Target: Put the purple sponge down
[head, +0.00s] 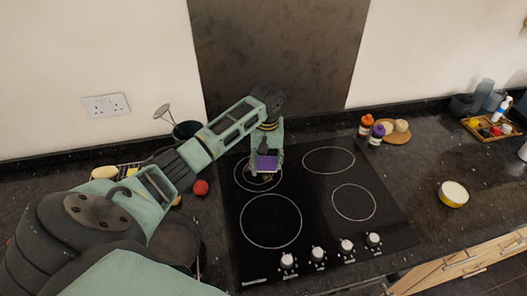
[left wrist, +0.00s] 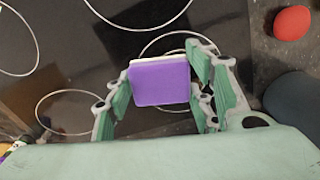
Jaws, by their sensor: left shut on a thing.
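The purple sponge (head: 267,162) is held in my left gripper (head: 267,155), over the rear left part of the black hob (head: 312,214). In the left wrist view the sponge (left wrist: 160,82) shows its flat purple face and a pale edge, between the two green fingers of the left gripper (left wrist: 160,90). The fingers are shut on it. Hob rings show behind and below it. I cannot tell how high it is above the glass. My right gripper is not in view.
A red ball (head: 200,188) lies on the counter left of the hob. Two small bottles (head: 372,130) and a round board (head: 397,134) stand behind right. A yellow-white bowl (head: 453,194) is at the right, with clear counter around it. Knobs (head: 318,254) line the hob's front.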

